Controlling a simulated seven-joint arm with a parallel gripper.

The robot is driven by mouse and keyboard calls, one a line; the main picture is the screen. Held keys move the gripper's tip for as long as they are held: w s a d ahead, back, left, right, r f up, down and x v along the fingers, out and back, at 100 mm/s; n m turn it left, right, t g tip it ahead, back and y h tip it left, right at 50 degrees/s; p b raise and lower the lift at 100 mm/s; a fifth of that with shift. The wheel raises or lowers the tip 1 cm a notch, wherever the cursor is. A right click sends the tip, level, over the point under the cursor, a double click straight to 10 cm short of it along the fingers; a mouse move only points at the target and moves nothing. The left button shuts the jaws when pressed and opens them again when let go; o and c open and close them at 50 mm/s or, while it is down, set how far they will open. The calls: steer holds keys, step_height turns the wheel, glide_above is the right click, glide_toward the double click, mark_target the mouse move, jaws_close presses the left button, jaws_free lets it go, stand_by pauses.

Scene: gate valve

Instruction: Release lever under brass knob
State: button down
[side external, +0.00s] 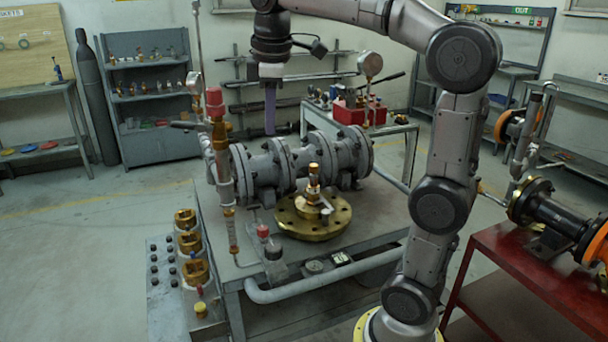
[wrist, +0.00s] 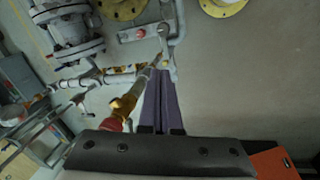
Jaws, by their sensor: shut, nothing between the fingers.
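A brass knob (side external: 313,180) tops a short brass stem on a round brass flange (side external: 300,228) on the bench. A small pale lever-like piece (side external: 326,211) sticks out low on the stem, under the knob; its exact shape is too small to tell. My gripper (side external: 270,132) points down with its long purple fingers together and empty. In the side view it appears above and behind the grey flanged pipe body, up and left of the brass knob. The closed fingers also show in the wrist view (wrist: 160,75). I cannot tell the brass knob and lever there.
The grey flanged pipe body (side external: 262,168) lies across the bench. A tall red-capped brass column (side external: 215,105) stands left of my gripper; a red-ended brass piece (wrist: 124,105) is close left of the fingers in the wrist view. Bare bench top (side external: 375,215) lies right of the flange.

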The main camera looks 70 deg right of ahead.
mark_target(313, 179)
steer(key=w+d+f+g, duration=0.1)
steer(key=w+d+g, duration=0.1)
steer(key=w+d, duration=0.4)
steer(key=w+d+f+m+g+y, duration=0.1)
steer(key=w+d+f+m+g, duration=0.1)
steer(key=d+f, duration=1.1)
steer(key=d, duration=0.3)
steer(key=shift+w+m+g, duration=0.3)
steer(key=shift+w, duration=0.1)
steer(key=shift+f, duration=0.2)
steer(key=s+d+f, duration=0.1)
steer(key=s+f, duration=0.5)
steer(key=f, duration=0.3)
steer(key=shift+s+d+f, duration=0.15)
steer(key=shift+d+f, duration=0.05)
steer(key=shift+d, duration=0.15)
